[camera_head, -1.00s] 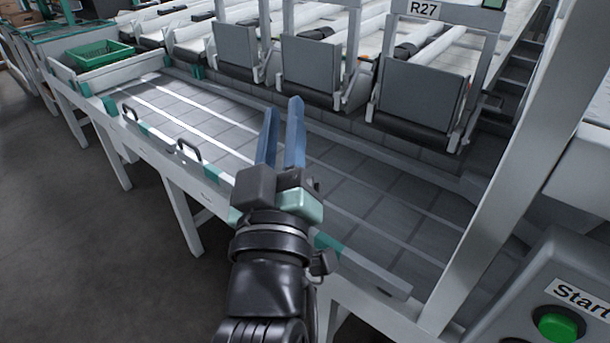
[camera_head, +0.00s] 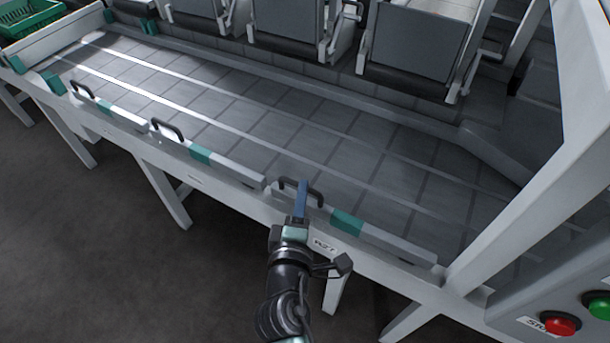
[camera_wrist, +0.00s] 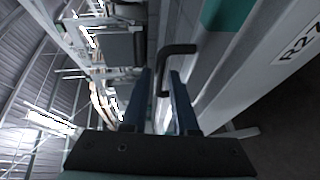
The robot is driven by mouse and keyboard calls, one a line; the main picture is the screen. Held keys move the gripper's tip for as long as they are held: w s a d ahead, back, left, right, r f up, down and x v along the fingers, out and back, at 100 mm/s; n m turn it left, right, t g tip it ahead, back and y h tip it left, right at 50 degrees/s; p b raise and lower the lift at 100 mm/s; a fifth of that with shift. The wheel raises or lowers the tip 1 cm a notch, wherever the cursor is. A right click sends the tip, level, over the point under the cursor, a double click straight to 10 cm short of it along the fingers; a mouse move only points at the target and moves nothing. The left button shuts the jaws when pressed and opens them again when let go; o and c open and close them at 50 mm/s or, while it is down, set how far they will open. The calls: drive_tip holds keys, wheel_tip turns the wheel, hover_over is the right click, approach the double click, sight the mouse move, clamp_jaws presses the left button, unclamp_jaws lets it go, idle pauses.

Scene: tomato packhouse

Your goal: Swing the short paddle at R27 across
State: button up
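The short paddle (camera_head: 372,234) at R27 is a grey bar with a green band and a black handle (camera_head: 313,193). It lies along the near side of the belt, above a label (camera_head: 324,246) reading R27. My gripper (camera_head: 301,186) is at the handle, reaching in from the near side. In the wrist view my two blue fingers (camera_wrist: 161,78) stand apart, with part of the black handle (camera_wrist: 180,48) at the gap between their tips. Firm contact cannot be made out. The label also shows in the wrist view (camera_wrist: 298,44).
Two similar bars with black handles (camera_head: 166,128) (camera_head: 82,90) line the near edge to the left. The grey belt (camera_head: 250,125) is empty. Grey chute flaps (camera_head: 415,40) stand behind it. A white post (camera_head: 540,170) and a panel with a red button (camera_head: 561,324) are at right.

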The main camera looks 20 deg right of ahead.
drive_tip(key=x, duration=0.6)
drive_tip(key=shift+b, duration=0.45)
clamp_jaws()
idle(1.0)
